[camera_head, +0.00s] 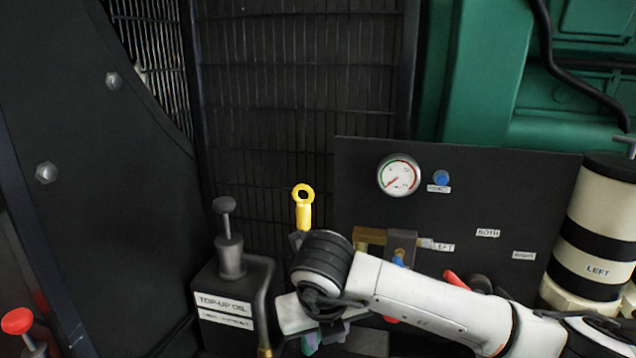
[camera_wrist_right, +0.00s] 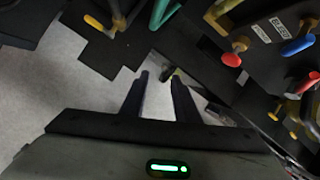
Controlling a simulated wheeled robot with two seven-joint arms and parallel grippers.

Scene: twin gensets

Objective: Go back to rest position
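My right arm comes in from the right in the head view, with its dark wrist joint (camera_head: 322,265) in front of the black panel. The right gripper is mostly hidden below the wrist there. In the right wrist view my right gripper (camera_wrist_right: 160,82) has its two dark fingers apart, with grey floor showing between them and nothing held. My left gripper is in neither view.
A top-up oil can (camera_head: 225,300) stands close left of my right wrist. A yellow ring handle (camera_head: 303,212) rises just behind it. The black panel (camera_head: 460,200) carries a gauge (camera_head: 399,175) and valves. A cream-and-black filter (camera_head: 592,235) stands at right.

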